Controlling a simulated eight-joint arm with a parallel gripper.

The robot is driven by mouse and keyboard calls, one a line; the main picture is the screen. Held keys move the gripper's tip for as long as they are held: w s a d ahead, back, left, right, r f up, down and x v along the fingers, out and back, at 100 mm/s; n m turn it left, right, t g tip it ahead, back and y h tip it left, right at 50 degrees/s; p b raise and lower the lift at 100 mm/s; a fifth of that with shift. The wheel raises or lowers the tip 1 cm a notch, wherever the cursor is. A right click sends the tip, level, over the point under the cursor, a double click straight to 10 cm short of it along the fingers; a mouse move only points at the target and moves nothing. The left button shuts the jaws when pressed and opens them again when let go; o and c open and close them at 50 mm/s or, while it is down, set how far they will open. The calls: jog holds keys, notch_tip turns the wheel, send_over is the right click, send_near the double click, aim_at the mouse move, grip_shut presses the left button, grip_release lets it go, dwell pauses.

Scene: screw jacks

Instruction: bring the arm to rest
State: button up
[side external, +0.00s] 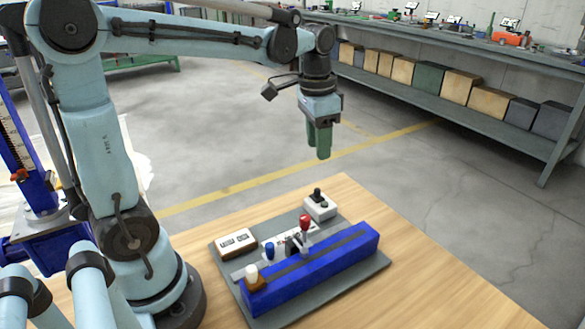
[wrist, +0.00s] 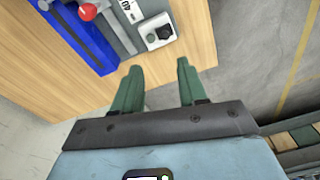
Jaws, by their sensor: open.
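My gripper (side external: 319,142) hangs in the air in the side external view, pointing down, above and beyond the far end of the grey base plate. Its green fingers also show in the wrist view (wrist: 158,88), apart with nothing between them. My arm reaches from its base on the left across the top of the picture. A blue rail (side external: 320,268) on the grey plate (side external: 372,276) lies below the gripper, clear of it. The blue rail also shows at the upper left of the wrist view (wrist: 75,35).
On the plate are a red-knobbed lever (side external: 305,223), a blue knob (side external: 269,249), a white knob (side external: 251,272), a white display box (side external: 237,242) and a white box with a black knob (side external: 319,206). The wooden table (side external: 430,285) is bare at right. A shelved bench (side external: 440,85) stands behind.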

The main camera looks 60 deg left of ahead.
jog(key=s+d+f+n+t, duration=0.2)
jog(key=s+d+f+t, duration=0.1)
jog(key=s+d+t, duration=0.3)
jog(key=shift+s+f+n, duration=0.35)
jog(key=shift+s+n, duration=0.05)
jog(key=shift+s, duration=0.6)
jog(key=shift+c, duration=0.7)
